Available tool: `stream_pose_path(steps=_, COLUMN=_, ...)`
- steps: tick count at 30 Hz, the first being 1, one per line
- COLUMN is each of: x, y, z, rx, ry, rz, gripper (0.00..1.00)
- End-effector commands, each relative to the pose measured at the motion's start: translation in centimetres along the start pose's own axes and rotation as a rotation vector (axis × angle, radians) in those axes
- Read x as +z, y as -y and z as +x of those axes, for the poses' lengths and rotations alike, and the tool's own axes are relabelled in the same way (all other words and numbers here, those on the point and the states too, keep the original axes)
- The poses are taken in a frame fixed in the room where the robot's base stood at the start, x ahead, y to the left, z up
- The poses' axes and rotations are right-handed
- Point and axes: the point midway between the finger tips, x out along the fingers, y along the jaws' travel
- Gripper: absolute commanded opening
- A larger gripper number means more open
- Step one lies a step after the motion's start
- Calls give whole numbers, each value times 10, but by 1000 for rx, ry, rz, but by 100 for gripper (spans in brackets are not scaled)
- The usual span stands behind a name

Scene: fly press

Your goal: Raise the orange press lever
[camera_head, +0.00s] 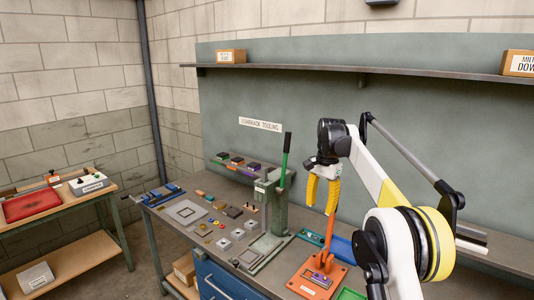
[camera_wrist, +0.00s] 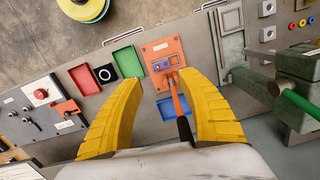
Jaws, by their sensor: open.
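The orange press lever (camera_head: 329,228) rises steeply from its orange base (camera_head: 303,284) on the bench, and its upper end is hidden at my gripper (camera_head: 322,203). In the wrist view the lever (camera_wrist: 176,97) runs from the base (camera_wrist: 158,51) towards my palm and ends in a black grip (camera_wrist: 184,130). My gripper (camera_wrist: 163,82) is open, with one yellow finger on each side of the lever. The black grip lies close to the right finger; I cannot tell whether they touch.
A green press with an upright green lever (camera_head: 285,158) stands left of the orange one. A green tray (camera_wrist: 128,62) and a red tray (camera_wrist: 84,79) lie beside the orange base. Small parts cover the bench's left side. A shelf (camera_head: 330,72) runs along the back wall.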

Motion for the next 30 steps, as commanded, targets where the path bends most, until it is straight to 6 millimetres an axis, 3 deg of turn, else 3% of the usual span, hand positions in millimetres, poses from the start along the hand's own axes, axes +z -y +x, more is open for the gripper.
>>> stream_pose_path(steps=10, x=30, y=-32, z=-21, rx=-64, ry=-84, rz=-129, gripper=46)
stream_pose_path(steps=17, x=81, y=-90, z=-20, rx=-126, ry=-199, rz=-286, gripper=46)
stream_pose_path(steps=23, x=136, y=-154, z=10, rx=-168, ry=-314, rz=-430, gripper=46)
stream_pose_path(steps=26, x=165, y=-188, z=36, rx=-184, ry=-374, rz=-502, gripper=46)
stream_pose_path(steps=30, x=205, y=-235, z=87, rx=-199, ry=-462, rz=-600, gripper=46)
